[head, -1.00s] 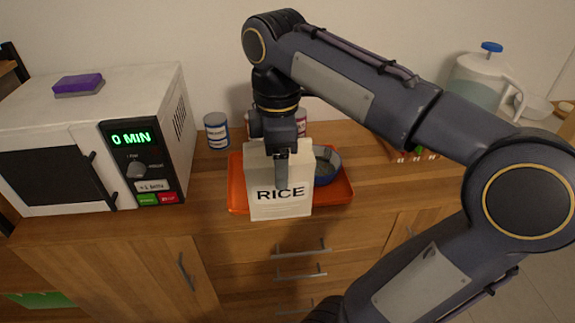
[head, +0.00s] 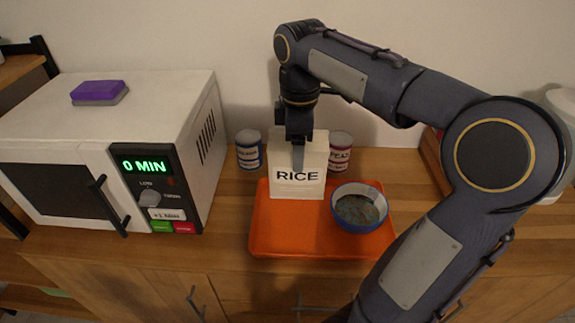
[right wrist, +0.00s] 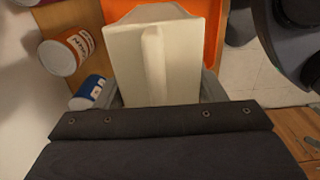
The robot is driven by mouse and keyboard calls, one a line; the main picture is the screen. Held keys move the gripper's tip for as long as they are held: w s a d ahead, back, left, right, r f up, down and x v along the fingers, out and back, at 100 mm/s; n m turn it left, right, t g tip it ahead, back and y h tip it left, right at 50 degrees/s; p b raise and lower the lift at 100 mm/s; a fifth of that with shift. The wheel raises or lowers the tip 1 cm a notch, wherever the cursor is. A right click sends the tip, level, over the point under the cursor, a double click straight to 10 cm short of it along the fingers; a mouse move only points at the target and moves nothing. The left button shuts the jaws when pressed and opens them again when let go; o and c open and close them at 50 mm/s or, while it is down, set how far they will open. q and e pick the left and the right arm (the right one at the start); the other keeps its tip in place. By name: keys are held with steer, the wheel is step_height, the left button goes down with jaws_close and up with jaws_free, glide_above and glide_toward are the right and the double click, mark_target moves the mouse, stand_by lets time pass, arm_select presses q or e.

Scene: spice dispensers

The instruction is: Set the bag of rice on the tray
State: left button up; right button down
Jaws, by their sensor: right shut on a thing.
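The bag of rice (head: 297,184) is a cream, box-like bag with RICE in dark letters, upright in the head view. My right gripper (head: 298,160) comes down from above and is shut on its upper part. The bag appears over the back left part of the orange tray (head: 275,240); I cannot tell whether its bottom touches the tray. In the right wrist view the bag (right wrist: 150,60) fills the middle between the fingers, with the tray (right wrist: 211,30) beyond it. My left gripper is not in view.
A blue bowl (head: 360,212) with dark contents sits on the tray's right part. A blue-labelled can (head: 248,152) and a red-labelled can (head: 342,155) stand behind the tray. A white microwave (head: 150,110) with a purple sponge (head: 98,92) stands left. The tray's front left is clear.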

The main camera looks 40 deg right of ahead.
steer(key=w+f, duration=0.5)
steer(key=f, duration=0.4)
steer(key=shift+w+d+b, duration=0.35)
steer(key=shift+b, duration=0.05)
steer(key=shift+f, duration=0.1)
steer(key=shift+f, duration=0.1)
steer(key=shift+c, duration=1.6)
jaws_free()
steer(key=shift+f, duration=0.1)
step_height(320, 180, up, 12)
steer(key=p, duration=0.2)
steer(key=s+a+f+m+t+y, duration=0.1)
steer(key=s+a+f+m+t, duration=0.1)
steer(key=s, duration=0.4)
steer(key=s+a+f+m+t+y, duration=0.1)
steer(key=s+a+f+m, duration=0.4)
steer(key=s+a+m, duration=0.1)
steer(key=s+a+f+m+t+y, duration=0.1)
steer(key=s+a+f+m+t, duration=0.1)
steer(key=s+a, duration=0.4)
step_height(320, 180, down, 2)
steer(key=shift+s+f+m+t+y, duration=0.1)
steer(key=shift+s+m+t+y, duration=0.25)
steer(key=shift+s+m, duration=0.45)
